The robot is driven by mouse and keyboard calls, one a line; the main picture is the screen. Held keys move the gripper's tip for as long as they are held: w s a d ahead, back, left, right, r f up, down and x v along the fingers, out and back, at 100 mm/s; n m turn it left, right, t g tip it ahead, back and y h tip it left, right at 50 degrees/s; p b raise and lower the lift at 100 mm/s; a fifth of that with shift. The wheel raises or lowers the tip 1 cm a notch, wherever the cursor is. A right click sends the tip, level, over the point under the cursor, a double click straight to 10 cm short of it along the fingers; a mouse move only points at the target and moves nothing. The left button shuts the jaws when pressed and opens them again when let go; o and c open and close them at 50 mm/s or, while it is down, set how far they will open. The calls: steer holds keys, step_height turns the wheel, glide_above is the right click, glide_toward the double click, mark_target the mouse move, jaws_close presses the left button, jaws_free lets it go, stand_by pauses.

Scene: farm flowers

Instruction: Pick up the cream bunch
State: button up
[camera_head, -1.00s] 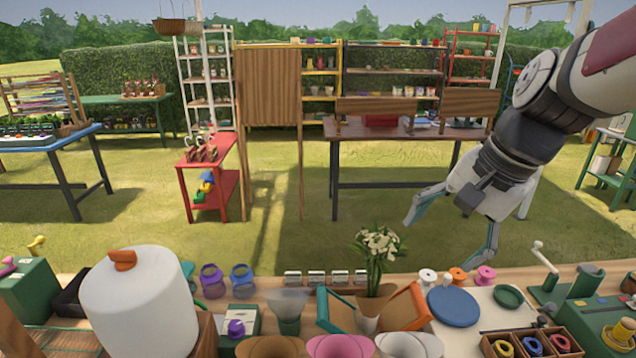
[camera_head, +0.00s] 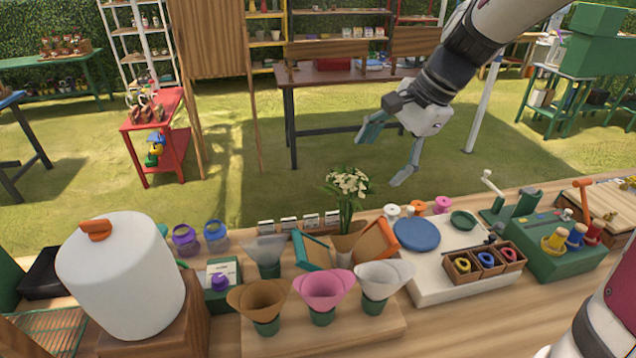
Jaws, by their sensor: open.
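The cream bunch (camera_head: 348,184) is a cluster of small cream flowers on green stems. It stands upright in a cone-shaped tan holder (camera_head: 349,243) between two tilted boards, one with a teal edge and one with an orange edge. My gripper (camera_head: 388,163) is open and empty, with its grey-teal fingers apart. In the picture it is up and to the right of the flowers and does not touch them. The lower stems are hidden by the holder.
Brown, pink and white cones (camera_head: 323,289) stand in front of the bunch. A blue disc (camera_head: 416,233) and spools lie to its right, with a green machine (camera_head: 567,247) beyond. A large white roll (camera_head: 122,275) stands at the left. Small white cards stand behind.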

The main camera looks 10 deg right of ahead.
mark_target(348, 192)
steer(key=w+f+m, duration=0.1)
steer(key=w+f, duration=0.1)
steer(key=f, duration=0.1)
steer(key=w+a+f+m, duration=0.1)
steer(key=w+f, duration=0.1)
steer(key=f, duration=0.1)
steer(key=w+f+m+p, duration=0.1)
steer(key=w+f, duration=0.1)
steer(key=f, duration=0.1)
steer(key=shift+a+f+y, duration=0.2)
steer(key=shift+a+y, duration=0.05)
steer(key=shift+y, duration=0.05)
steer(key=shift+p+x, duration=0.6)
steer(key=shift+x, duration=1.95)
jaws_close()
